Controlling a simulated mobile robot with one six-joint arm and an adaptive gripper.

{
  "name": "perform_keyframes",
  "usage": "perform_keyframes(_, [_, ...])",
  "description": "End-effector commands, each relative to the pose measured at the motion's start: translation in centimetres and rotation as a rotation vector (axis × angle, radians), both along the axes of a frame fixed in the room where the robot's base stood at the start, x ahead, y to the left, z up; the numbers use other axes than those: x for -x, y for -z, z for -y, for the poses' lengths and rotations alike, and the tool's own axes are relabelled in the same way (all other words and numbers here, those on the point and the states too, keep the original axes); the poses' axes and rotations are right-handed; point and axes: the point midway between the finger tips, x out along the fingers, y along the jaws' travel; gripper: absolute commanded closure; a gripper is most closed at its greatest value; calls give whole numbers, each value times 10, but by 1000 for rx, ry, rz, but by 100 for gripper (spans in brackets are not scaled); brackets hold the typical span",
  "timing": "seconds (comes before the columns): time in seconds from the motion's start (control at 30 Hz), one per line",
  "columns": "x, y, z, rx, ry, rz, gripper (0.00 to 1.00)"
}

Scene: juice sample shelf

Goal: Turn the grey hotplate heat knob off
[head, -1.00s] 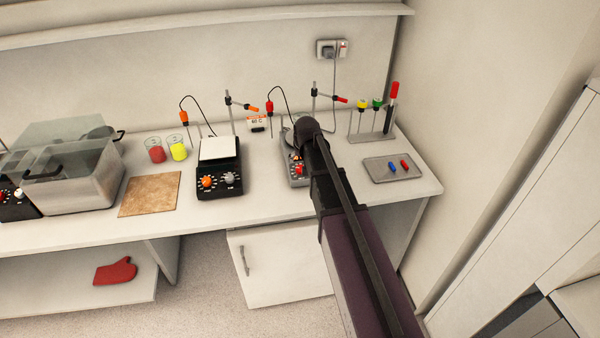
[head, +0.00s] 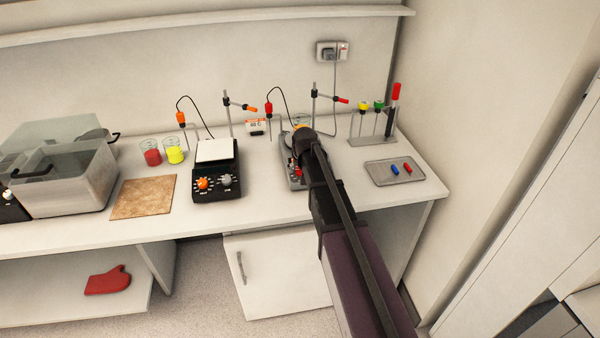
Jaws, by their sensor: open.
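The grey hotplate (head: 289,182) stands on the bench right of the black hotplate, mostly covered by my arm. A strip of its left and front side shows, with a small red knob (head: 298,173) partly visible beside my arm. I cannot read the knob's setting. A glass vessel (head: 299,120) shows partly behind my wrist, at the hotplate's far side. My gripper (head: 304,147) is over the grey hotplate, open, its fingertips mostly hidden by my wrist. I cannot tell whether it touches the knob.
The black hotplate (head: 217,178) has an orange and a grey knob. Stands with clamps (head: 230,115) rise behind. Red and yellow beakers (head: 174,152), a brown mat (head: 143,197) and a glass-lidded bath (head: 70,180) are left. A tray (head: 383,181) and rack (head: 372,140) are right.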

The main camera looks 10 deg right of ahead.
Motion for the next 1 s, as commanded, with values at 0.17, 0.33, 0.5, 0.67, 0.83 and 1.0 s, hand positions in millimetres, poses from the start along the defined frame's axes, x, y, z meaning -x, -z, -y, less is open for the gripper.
perform_keyframes(0.17, [0, 1, 0, 0, 0, 0, 18])
perform_keyframes(0.33, [0, 1, 0, 0, 0, 0, 21])
perform_keyframes(0.5, [0, 1, 0, 0, 0, 0, 72])
perform_keyframes(0.67, [0, 1, 0, 0, 0, 0, 100])
perform_keyframes(0.83, [0, 1, -1, 1, -5, 0, 100])
perform_keyframes(1.0, [0, 1, 0, 10, -33, 0, 100])
